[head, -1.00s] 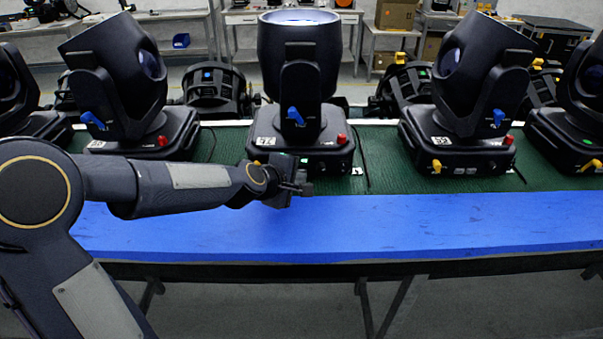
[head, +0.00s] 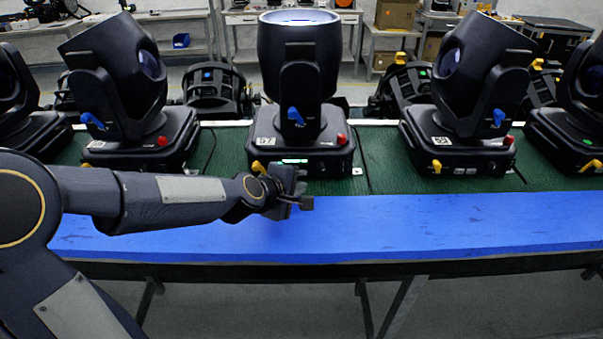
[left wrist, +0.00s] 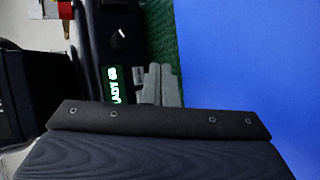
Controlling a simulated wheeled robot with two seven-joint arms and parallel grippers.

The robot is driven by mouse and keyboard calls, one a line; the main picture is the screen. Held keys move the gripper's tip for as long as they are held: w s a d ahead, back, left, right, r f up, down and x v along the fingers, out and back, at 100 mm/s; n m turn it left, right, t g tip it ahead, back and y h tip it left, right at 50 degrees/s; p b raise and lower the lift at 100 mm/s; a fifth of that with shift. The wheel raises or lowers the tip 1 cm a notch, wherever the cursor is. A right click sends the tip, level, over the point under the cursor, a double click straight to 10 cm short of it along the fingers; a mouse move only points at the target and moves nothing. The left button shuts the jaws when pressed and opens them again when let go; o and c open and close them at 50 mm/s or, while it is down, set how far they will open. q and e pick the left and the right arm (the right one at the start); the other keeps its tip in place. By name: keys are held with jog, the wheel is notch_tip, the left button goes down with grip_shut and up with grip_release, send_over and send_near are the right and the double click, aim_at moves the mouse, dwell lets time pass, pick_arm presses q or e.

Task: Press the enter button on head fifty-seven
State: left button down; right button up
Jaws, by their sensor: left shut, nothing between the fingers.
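The middle moving-head light (head: 300,70) stands upright on the green mat, with a white tag that reads 57 on its base (head: 266,141). I cannot make out the enter button. My left gripper (head: 305,201) is shut and empty, just in front of the base's lower front. In the left wrist view its grey fingers (left wrist: 160,86) lie beside the display; contact cannot be told. My right gripper is not in view.
Similar heads stand on both sides, one at the left (head: 120,80) and one at the right (head: 475,80). A blue strip (head: 430,222) along the table's front is clear. More lights and shelves stand behind.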

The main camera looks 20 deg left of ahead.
pick_arm(q)
jog(key=shift+s+d, duration=0.25)
jog(key=shift+s, duration=0.6)
jog(key=shift+s+d, duration=0.25)
jog(key=shift+s, duration=0.55)
jog(key=shift+r, duration=0.1)
